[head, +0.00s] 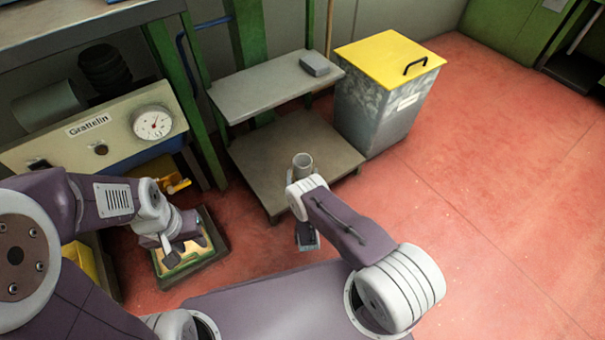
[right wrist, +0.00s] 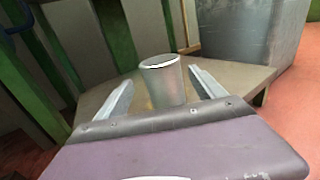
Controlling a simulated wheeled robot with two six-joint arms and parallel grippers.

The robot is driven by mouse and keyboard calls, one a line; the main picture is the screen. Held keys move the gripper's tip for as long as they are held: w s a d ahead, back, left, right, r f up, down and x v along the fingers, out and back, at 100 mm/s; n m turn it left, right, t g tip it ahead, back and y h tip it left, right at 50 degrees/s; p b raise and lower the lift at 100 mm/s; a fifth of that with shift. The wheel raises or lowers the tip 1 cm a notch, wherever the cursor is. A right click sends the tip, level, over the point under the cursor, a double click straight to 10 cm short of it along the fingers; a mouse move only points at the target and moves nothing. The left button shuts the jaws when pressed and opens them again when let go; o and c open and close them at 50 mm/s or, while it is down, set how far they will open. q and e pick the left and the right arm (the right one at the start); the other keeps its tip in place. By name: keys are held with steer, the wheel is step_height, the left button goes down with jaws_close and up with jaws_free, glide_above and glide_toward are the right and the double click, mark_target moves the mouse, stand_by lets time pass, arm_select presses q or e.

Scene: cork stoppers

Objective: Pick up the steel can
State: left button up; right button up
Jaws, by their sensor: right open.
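The steel can (head: 303,161) is a plain grey open-topped cylinder standing upright at the lower shelf of the steel stand. In the head view, my right wrist hides its lower part. In the right wrist view, the can (right wrist: 164,80) shows between the two fingers of my right gripper (right wrist: 160,84), which is open with a gap on each side of it. My gripper body hides the can's base there.
The stand's lower shelf (head: 262,165) is otherwise bare; its upper shelf (head: 262,88) holds a small grey block (head: 315,64). A grey bin with a yellow lid (head: 390,54) stands right of it. A gauge panel (head: 90,140) is left. Red floor is free at right.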

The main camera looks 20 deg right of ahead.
mark_target(303, 172)
steer(key=shift+w, duration=0.2)
steer(key=w+b, duration=0.3)
steer(key=w+d+b, duration=0.1)
steer(key=shift+w+d+f, duration=0.1)
steer(key=shift+w+f, duration=0.1)
steer(key=shift+f, duration=0.1)
steer(key=shift+w+r, duration=0.15)
steer(key=shift+w, duration=0.15)
steer(key=shift+r, duration=0.15)
steer(key=c, duration=1.5)
